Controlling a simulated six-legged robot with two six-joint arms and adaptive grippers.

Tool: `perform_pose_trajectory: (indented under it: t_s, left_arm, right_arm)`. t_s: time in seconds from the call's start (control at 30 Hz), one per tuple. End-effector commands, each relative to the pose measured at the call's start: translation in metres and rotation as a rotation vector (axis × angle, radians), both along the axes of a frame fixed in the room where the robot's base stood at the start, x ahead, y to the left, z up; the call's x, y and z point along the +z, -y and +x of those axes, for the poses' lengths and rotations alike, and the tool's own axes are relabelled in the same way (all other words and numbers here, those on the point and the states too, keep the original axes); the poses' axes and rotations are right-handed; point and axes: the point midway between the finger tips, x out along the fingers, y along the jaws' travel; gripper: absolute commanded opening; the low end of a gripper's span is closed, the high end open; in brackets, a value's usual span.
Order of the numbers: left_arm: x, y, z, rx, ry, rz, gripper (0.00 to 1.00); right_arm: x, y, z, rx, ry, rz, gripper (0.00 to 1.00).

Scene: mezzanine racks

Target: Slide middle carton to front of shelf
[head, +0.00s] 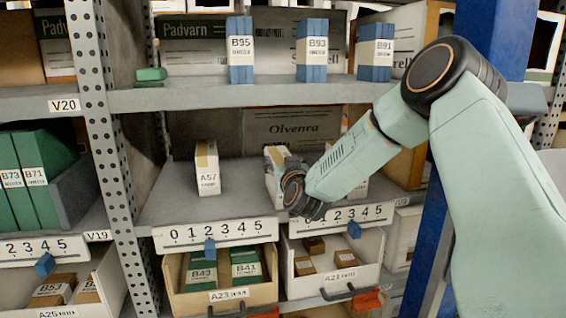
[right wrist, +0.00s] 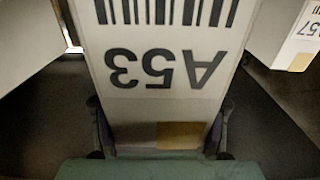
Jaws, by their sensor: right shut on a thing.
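The middle carton (head: 277,182) is white with a tan strip and stands upright on the middle shelf. In the right wrist view it is the carton labelled A53 (right wrist: 165,45), upside down, filling the centre. My right gripper (head: 294,188) reaches in from the right and covers much of the carton's front in the head view. In the right wrist view its two fingers (right wrist: 158,135) are on either side of the carton, shut on it. My left gripper is in neither view.
Carton A57 (head: 207,170) stands to the left with a gap. Another white carton (head: 355,186) stands to the right, partly behind my arm. Number strips (head: 215,232) edge the shelf. A blue post (head: 436,215) rises at right. Bare shelf lies in front of A57.

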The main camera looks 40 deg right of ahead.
Motion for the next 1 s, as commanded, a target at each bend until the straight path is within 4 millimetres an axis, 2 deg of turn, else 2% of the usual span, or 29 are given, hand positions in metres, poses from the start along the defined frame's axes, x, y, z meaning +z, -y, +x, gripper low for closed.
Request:
perform_pose_trajectory:
  t_s: [0.17,0.2,0.5,0.87,1.0]
  left_arm:
    - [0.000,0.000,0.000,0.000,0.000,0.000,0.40]
    - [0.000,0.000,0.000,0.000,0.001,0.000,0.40]
    - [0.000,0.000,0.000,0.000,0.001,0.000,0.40]
    - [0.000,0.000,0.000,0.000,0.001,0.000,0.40]
    - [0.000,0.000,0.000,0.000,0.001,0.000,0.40]
  right_arm:
    - [-0.002,0.000,0.001,0.001,-0.004,0.003,0.15]
    - [-0.002,0.000,0.001,0.001,-0.004,0.003,0.63]
    - [0.000,0.000,0.001,0.000,0.001,0.000,0.89]
    - [0.001,-0.001,-0.002,-0.001,0.004,0.000,0.89]
    - [0.001,-0.006,-0.012,-0.001,0.004,0.003,0.89]
